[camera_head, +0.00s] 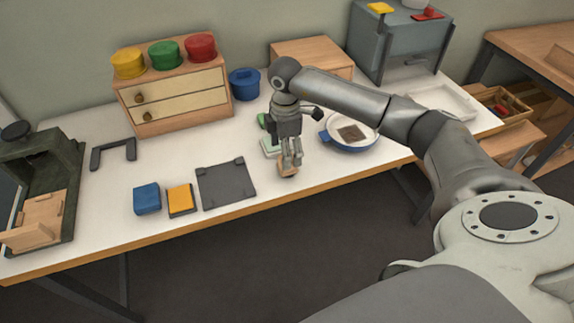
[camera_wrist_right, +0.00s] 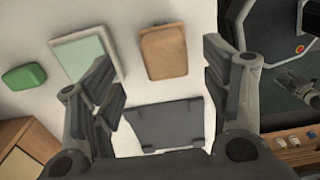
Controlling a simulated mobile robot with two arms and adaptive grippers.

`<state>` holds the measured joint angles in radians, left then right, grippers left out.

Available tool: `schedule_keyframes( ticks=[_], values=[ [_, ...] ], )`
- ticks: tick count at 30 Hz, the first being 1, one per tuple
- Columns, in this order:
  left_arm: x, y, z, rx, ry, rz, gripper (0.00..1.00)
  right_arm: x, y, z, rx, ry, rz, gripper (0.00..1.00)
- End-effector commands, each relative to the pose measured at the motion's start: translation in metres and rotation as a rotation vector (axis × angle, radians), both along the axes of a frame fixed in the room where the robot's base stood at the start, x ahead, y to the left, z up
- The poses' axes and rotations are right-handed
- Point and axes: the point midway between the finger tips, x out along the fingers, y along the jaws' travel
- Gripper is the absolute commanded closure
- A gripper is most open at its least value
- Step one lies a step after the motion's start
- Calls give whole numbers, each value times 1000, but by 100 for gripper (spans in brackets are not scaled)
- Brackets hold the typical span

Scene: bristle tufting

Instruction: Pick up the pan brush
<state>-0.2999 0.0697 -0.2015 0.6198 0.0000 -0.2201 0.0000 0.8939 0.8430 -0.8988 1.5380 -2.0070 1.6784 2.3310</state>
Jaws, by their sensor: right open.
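A small tan wooden block, which looks like the pan brush (camera_head: 287,171), lies on the white table near its front edge. It also shows in the right wrist view as a brown rounded rectangle (camera_wrist_right: 163,52); any bristles are hidden. My right gripper (camera_head: 291,160) points down over it, fingers apart. In the wrist view the brush lies between the open fingers (camera_wrist_right: 160,68), towards the far side, with nothing held. The height gap between fingertips and brush is hard to tell. My left gripper is not in view.
Beside the brush are a dark grey plate (camera_head: 226,184), a pale green pad in a light frame (camera_wrist_right: 86,55) and a blue pan (camera_head: 350,133). Orange (camera_head: 181,200) and blue (camera_head: 147,198) blocks lie left. A drawer cabinet (camera_head: 175,100) stands behind.

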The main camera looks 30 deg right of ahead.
Motion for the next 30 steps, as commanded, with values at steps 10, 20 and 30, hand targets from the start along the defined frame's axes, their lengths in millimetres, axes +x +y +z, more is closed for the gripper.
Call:
schedule_keyframes(
  ticks=[10, 20, 30],
  values=[
    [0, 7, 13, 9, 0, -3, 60, -7, -1, -40, 1, 2, 2, 29],
    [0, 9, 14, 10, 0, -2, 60, -6, -1, -55, 1, -3, 2, 29],
    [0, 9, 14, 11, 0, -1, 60, -6, -1, -55, 1, -2, 2, 65]
  ],
)
